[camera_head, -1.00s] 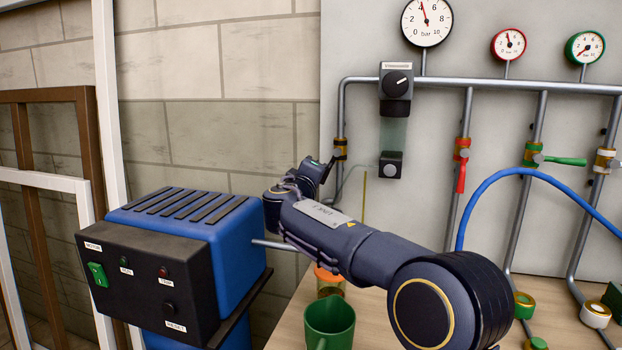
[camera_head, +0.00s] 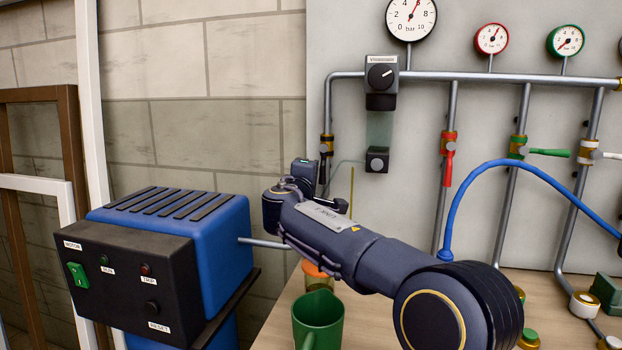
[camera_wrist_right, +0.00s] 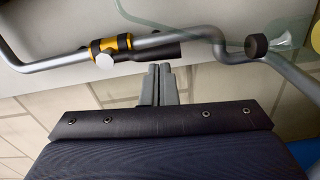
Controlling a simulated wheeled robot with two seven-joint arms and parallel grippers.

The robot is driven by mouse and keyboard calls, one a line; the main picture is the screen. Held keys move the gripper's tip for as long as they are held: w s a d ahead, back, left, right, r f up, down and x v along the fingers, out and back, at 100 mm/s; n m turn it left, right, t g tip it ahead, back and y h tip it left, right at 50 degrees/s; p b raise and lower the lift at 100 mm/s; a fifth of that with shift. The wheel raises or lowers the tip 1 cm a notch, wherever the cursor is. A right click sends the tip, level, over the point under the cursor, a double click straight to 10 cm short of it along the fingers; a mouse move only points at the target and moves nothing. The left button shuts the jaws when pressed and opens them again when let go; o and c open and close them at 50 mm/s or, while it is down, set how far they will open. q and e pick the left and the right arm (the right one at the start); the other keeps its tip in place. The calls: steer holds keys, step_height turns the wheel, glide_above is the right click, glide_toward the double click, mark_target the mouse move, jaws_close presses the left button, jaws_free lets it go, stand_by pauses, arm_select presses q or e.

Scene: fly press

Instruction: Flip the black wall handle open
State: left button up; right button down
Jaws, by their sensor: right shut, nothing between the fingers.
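The black wall handle (camera_wrist_right: 160,52) lies along the grey pipe at a valve with yellow bands (camera_wrist_right: 110,45) in the right wrist view. My right gripper (camera_wrist_right: 159,68) is shut and empty. Its fingertips are at the lower edge of the handle in the wrist view; I cannot tell whether they touch. In the head view the right fingers are hidden behind my wrist. My left gripper is not in view.
A blue motor box (camera_head: 185,240) stands left of my right arm. A green mug (camera_head: 318,320) stands on the wooden table below it. Red (camera_head: 448,168) and green (camera_head: 550,152) handles and a blue hose (camera_head: 520,168) are to the right. A black regulator (camera_head: 380,85) hangs above.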

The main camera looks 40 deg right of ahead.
stand_by(0.3)
steer(key=v, duration=0.7)
steer(key=shift+s+a+b, duration=0.25)
steer(key=shift+a+b, duration=0.05)
steer(key=shift+b, duration=0.15)
